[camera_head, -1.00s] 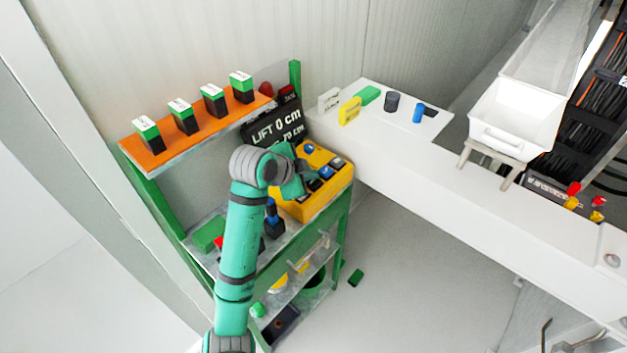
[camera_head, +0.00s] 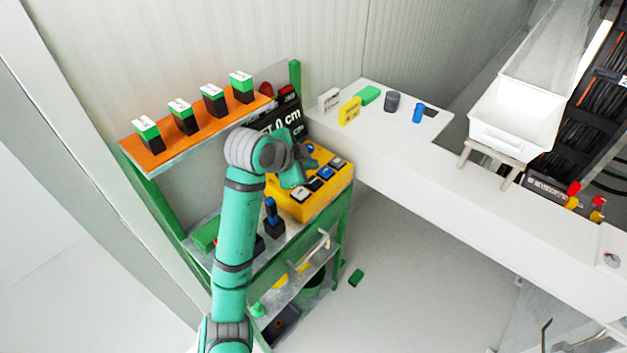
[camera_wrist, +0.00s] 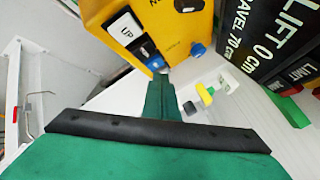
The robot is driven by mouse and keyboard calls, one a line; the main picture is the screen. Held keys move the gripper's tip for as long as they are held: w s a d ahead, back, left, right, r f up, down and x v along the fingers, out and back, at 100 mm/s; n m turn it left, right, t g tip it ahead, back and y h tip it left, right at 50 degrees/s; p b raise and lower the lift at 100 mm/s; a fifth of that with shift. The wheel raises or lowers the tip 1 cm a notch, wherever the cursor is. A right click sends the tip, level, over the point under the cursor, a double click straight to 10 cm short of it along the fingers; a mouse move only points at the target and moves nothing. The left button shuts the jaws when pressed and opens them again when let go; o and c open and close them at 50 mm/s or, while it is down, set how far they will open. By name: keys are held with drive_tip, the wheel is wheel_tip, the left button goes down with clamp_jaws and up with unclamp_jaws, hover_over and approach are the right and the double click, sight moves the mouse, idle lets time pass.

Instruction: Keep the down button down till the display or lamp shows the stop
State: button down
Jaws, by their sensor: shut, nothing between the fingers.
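The yellow control box (camera_head: 312,207) stands on the green bench with several black, blue and white-topped buttons on it. In the wrist view a button labelled UP (camera_wrist: 125,30) shows on the box (camera_wrist: 172,30), with a blue button (camera_wrist: 155,62) beside it. I cannot read which button is down. The black display (camera_wrist: 262,42) reads LIFT 0 cm and TRAVEL 70 cm, with LIMIT lettering at its side. In the head view my arm partly covers the display (camera_head: 290,118).
An orange shelf (camera_head: 200,122) with several green-black blocks is at the left. A white counter (camera_head: 400,150) with small items, including a yellow block (camera_head: 349,111), runs right of the box. A blue-topped black part (camera_head: 273,218) stands on the bench near my arm.

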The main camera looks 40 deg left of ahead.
drive_tip(key=shift+r, duration=1.15)
drive_tip(key=shift+d+f, duration=0.1)
